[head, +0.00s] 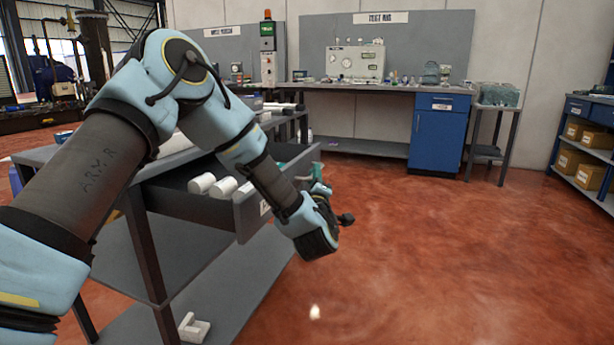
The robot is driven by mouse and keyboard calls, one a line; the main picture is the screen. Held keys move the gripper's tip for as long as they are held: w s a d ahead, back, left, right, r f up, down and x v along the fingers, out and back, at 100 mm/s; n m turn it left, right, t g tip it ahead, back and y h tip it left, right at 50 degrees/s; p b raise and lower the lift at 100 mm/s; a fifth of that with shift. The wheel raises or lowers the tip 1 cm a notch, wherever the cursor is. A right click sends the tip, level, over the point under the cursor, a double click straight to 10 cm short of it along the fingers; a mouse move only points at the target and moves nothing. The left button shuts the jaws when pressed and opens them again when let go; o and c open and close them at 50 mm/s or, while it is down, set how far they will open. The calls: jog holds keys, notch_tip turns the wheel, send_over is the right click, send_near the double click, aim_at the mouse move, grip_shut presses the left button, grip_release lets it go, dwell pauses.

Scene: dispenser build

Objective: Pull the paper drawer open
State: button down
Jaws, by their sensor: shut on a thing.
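The paper drawer (185,206) is pulled out from under the top of the grey workbench (160,170) at left. White paper rolls (202,183) lie inside it. Its grey front panel (247,221) faces right and carries a white label, partly covered by my arm. My gripper (318,215) is at the outer side of the drawer front and is shut on the drawer handle. The handle and fingertips are mostly hidden by my wrist.
A lower shelf (235,290) of the workbench holds a white part (193,327). The red floor to the right is clear. A blue cabinet (440,135) and a long test bench (350,87) stand at the back. Shelves with boxes (585,175) stand far right.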

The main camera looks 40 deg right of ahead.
jog(key=c, duration=1.2)
grip_release()
jog(key=v, duration=1.1)
jog(key=shift+b, duration=0.3)
